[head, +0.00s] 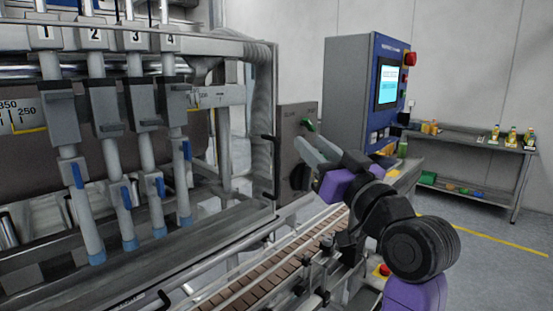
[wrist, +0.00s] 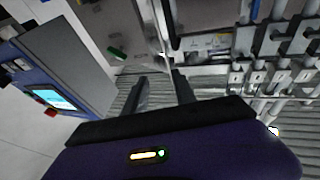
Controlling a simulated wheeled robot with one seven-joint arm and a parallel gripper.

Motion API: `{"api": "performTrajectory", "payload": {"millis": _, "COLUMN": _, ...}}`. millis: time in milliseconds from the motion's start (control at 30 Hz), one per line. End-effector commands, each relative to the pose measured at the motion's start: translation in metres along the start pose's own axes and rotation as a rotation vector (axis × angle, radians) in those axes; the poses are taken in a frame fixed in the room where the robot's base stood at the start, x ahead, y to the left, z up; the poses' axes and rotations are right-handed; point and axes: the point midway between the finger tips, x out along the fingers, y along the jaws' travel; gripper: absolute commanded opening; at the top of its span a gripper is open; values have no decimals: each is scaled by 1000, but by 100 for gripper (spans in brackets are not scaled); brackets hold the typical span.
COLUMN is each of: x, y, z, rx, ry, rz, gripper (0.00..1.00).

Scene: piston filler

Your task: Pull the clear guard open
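The clear guard (head: 262,98) is a see-through panel in a grey frame in front of the numbered filling nozzles. Its upright black handle (head: 274,166) is on the right edge in the head view. In the wrist view, a pale frame edge (wrist: 151,28) and a dark bar (wrist: 171,25) run above the fingers. My gripper (head: 305,150) is just right of the handle in the head view, in front of a dark panel. The wrist view shows its two fingers (wrist: 161,88) apart with nothing gripped between them. I cannot tell whether the fingers touch the guard.
A dark panel (head: 290,125) with a green knob (head: 308,125) is behind my gripper. A blue control cabinet (head: 352,95) stands to its right. A conveyor (head: 265,282) runs below. A side bench (head: 478,143) with bottles stands at the far right.

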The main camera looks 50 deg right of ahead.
Motion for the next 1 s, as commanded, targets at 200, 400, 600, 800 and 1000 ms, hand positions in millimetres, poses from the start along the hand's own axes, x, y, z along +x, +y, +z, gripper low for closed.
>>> {"api": "performTrajectory", "payload": {"millis": 200, "x": 1, "y": -13, "z": 22, "rx": -17, "ry": -175, "rz": -81, "gripper": 32}}
{"api": "performTrajectory", "payload": {"millis": 400, "x": -6, "y": -23, "z": 50, "rx": -34, "ry": -291, "rz": -125, "gripper": 32}}
{"api": "performTrajectory", "payload": {"millis": 600, "x": 11, "y": -26, "z": 58, "rx": -37, "ry": -304, "rz": -129, "gripper": 32}}
{"api": "performTrajectory", "payload": {"millis": 800, "x": 41, "y": -29, "z": 67, "rx": -38, "ry": -302, "rz": -128, "gripper": 32}}
{"api": "performTrajectory", "payload": {"millis": 1000, "x": 61, "y": -32, "z": 74, "rx": -37, "ry": -302, "rz": -128, "gripper": 32}}
